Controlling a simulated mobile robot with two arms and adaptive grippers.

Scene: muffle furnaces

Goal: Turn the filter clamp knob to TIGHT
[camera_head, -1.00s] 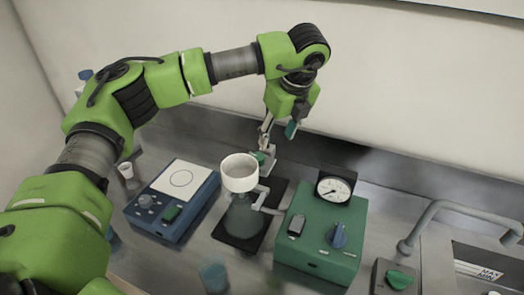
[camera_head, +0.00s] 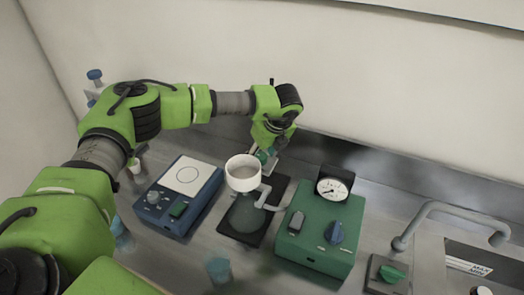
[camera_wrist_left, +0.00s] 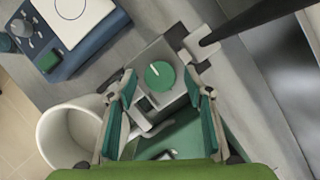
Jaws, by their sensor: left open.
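The filter clamp knob (camera_wrist_left: 159,74) is a round green knob with a white pointer mark, on a grey clamp block (camera_wrist_left: 152,53) in the left wrist view. My left gripper (camera_wrist_left: 160,88) is open, with one teal-padded finger on each side of the knob; I cannot tell whether either finger touches it. In the head view my left gripper (camera_head: 268,157) is low behind the white funnel (camera_head: 243,174), and the knob there is hard to tell apart from the fingers. The funnel sits on a glass flask (camera_head: 244,213). My right gripper is not in view.
A blue device (camera_head: 180,196) stands left. A bent faucet (camera_head: 455,211) and another green knob (camera_head: 391,274) are farther right. The back wall is close behind my arm.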

